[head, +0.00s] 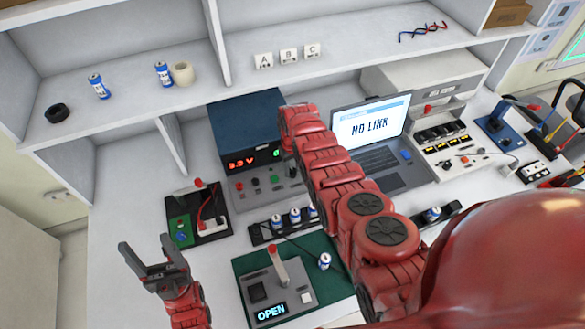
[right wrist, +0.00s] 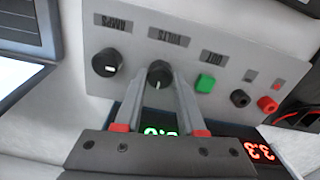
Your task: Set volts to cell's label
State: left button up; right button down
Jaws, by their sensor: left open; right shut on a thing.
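The dark blue power supply (head: 246,122) stands on the bench; its red display (head: 241,162) reads 3.3 V. A green readout beside it is mostly hidden by my right arm. In the right wrist view its panel appears upside down, with the VOLTS knob (right wrist: 158,75), AMPS knob (right wrist: 105,62) and green OUT button (right wrist: 205,83). My right gripper (right wrist: 160,82) is shut on the VOLTS knob. My left gripper (head: 146,245) is open and empty above the front left bench. Blue and white cells stand in a black rack (head: 258,236); one cell (head: 324,261) is on the green mat. Their labels are too small to read.
A grey tester (head: 268,290) showing OPEN sits on the green mat. A black-based switch unit (head: 205,215) stands left of the rack. A laptop (head: 370,125) reads NO LINK. The bench's left front is clear.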

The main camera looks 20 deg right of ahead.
jog(key=m+b, duration=0.1)
jog(key=m, duration=0.3)
jog(key=shift+f, duration=0.1)
jog(key=m+b, duration=0.2)
jog(key=m, duration=0.2)
jog(key=shift+m, duration=0.4)
jog(key=m+b, duration=0.2)
jog(key=m, duration=0.2)
jog(key=shift+m+b, duration=0.6)
jog(key=shift+m, duration=1.2)
jog(key=c, duration=0.5)
grip_release()
